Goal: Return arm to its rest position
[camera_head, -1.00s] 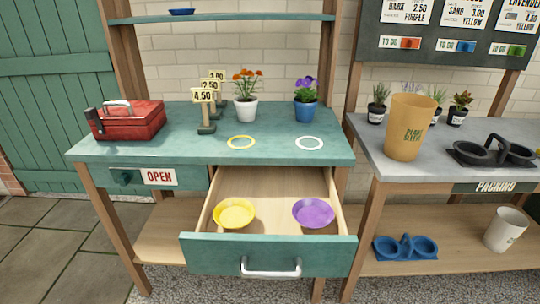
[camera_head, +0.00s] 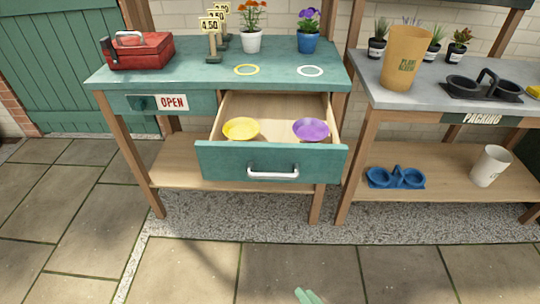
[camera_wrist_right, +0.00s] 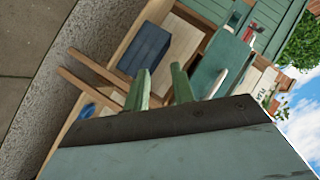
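My right gripper (camera_head: 309,297) shows only as green fingertips at the bottom edge of the head view, low in front of the bench and apart from everything. In the right wrist view its two green fingers (camera_wrist_right: 160,84) stand apart with nothing between them, so it is open and empty. The teal drawer (camera_head: 222,164) of the bench is pulled out. It holds a yellow dish (camera_head: 241,129) and a purple dish (camera_head: 311,130). My left gripper is not in view.
The teal bench (camera_head: 180,75) carries a red toolbox (camera_head: 140,50), price signs (camera_head: 213,35) and two potted flowers. The grey packing table (camera_head: 440,92) stands at right with a tan cup (camera_head: 404,58). The paved floor (camera_head: 200,270) in front is clear.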

